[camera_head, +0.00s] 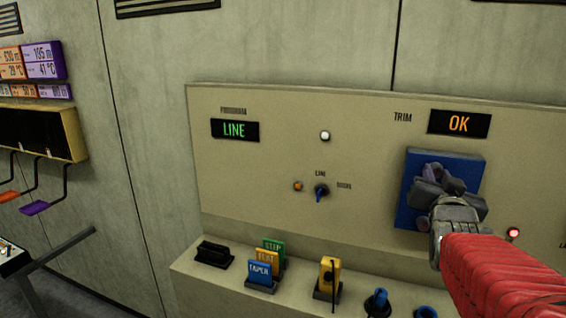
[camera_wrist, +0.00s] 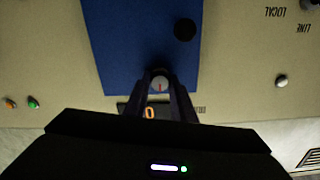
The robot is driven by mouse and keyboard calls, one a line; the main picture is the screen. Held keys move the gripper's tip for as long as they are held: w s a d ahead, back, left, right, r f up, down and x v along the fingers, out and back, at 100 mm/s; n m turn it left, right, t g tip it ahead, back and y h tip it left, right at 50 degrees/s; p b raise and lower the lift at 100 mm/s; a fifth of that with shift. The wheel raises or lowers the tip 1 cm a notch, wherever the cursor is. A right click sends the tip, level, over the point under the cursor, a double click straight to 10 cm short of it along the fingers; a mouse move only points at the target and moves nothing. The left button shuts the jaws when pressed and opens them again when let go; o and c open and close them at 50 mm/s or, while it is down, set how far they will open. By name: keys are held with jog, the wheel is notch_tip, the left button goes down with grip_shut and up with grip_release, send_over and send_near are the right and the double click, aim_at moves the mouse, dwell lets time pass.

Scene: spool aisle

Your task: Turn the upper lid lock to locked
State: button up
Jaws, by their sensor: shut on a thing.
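My gripper (camera_wrist: 160,82) is shut on this lock, one finger on each side. In the head view my gripper (camera_head: 432,175) is in front of the lid and largely hides the lock. A dark round knob (camera_wrist: 185,30) stands on the lid further from the display. Lock lettering is not readable.
A LINE selector (camera_head: 321,191) and white lamp (camera_head: 325,136) are on the panel to the left. Tagged pieces (camera_head: 260,272) and a yellow piece (camera_head: 328,273) stand on the ledge below. A red lamp (camera_head: 513,233) is at right.

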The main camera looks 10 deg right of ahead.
jog(key=shift+c, duration=1.3)
jog(key=shift+n, duration=0.4)
jog(key=n, duration=1.7)
jog(key=shift+a, duration=0.15)
jog(key=shift+n, duration=0.3)
jog(key=shift+f, duration=0.1)
